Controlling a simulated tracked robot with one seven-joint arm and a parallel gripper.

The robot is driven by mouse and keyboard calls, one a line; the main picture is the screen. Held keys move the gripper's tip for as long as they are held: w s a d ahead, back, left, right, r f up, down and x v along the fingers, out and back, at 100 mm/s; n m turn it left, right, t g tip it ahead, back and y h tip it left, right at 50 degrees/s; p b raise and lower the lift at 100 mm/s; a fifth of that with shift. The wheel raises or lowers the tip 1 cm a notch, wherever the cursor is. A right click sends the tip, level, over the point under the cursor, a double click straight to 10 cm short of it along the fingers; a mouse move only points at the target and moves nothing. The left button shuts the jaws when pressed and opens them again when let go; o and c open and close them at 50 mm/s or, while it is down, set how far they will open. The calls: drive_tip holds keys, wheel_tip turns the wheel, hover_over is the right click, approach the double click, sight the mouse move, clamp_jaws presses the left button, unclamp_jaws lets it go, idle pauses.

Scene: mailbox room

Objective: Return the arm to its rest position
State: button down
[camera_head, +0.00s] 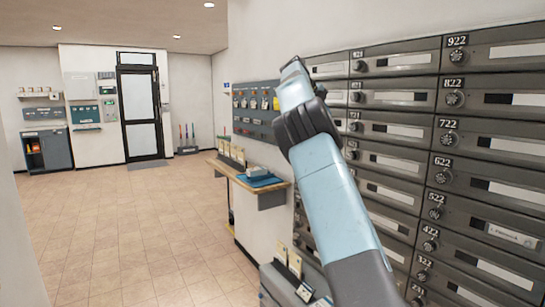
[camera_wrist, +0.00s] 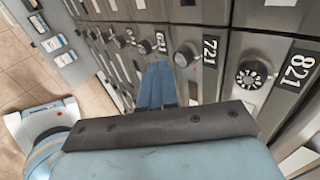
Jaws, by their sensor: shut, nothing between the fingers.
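My arm rises from the lower right of the head view in front of the mailboxes, with a dark joint and a light blue end section. The end of the arm, my gripper (camera_head: 296,68), points up and slightly left; its fingers are too small to make out there. In the wrist view my gripper (camera_wrist: 157,86) shows as two blue fingers side by side, shut and empty, close to the mailbox fronts. The grey mailbox wall (camera_head: 398,85) has numbered doors with round dials; a dial beside label 821 (camera_wrist: 247,77) is near the wrist camera.
A wooden shelf (camera_head: 250,183) with cards and a blue item juts from the wall beyond my arm. A grey panel with hanging items (camera_head: 255,104) is above it. A grey box with cards (camera_head: 290,283) stands low ahead. The tiled floor (camera_head: 130,225) at left is clear.

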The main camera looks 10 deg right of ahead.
drive_tip(key=s+d+f+n+t+y, duration=0.1)
drive_tip(key=s+d+n+y, duration=0.15)
drive_tip(key=s+n, duration=0.6)
drive_tip(key=s+d+n+y, duration=0.1)
drive_tip(key=s+n+y, duration=0.2)
drive_tip(key=s, duration=1)
drive_tip(key=s+a+f+n+y, duration=0.1)
drive_tip(key=s+a+f+n, duration=0.5)
drive_tip(key=s, duration=0.6)
drive_tip(key=s+a+f+n+t+y, duration=0.1)
drive_tip(key=s+a+f+n, duration=0.5)
drive_tip(key=s, duration=0.5)
drive_tip(key=s+a+f+n+y, duration=0.1)
drive_tip(key=s+a+f+n, duration=0.5)
drive_tip(key=s, duration=0.6)
drive_tip(key=shift+s+a+f+n+t, duration=0.3)
drive_tip(key=shift+a+n, duration=0.4)
drive_tip(key=shift+n, duration=0.55)
drive_tip(key=c, duration=1.9)
unclamp_jaws()
drive_tip(key=shift+s, duration=0.1)
